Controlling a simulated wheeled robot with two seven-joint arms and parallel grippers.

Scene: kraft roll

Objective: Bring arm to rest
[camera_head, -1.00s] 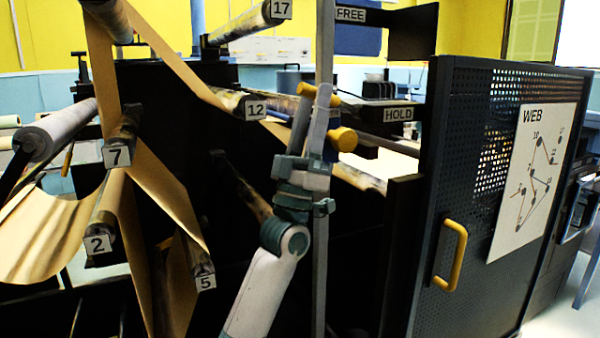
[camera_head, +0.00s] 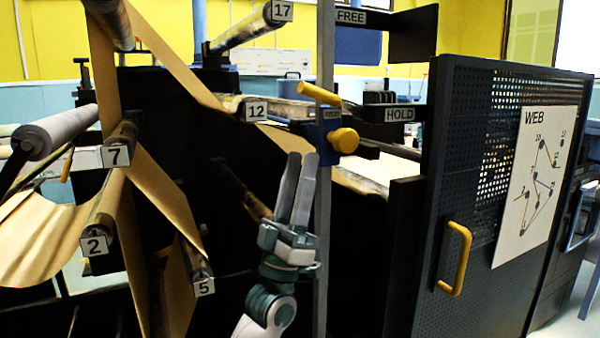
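My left gripper (camera_head: 302,156) is in front of the machine, just left of the grey upright post (camera_head: 322,90). Its two grey fingers point up and lie close side by side. My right gripper is not in view.
Brown paper web (camera_head: 165,190) runs over numbered rollers on the left, including roller 12 (camera_head: 256,110) and roller 5 (camera_head: 203,286). A perforated door with a yellow handle (camera_head: 455,258) stands at right.

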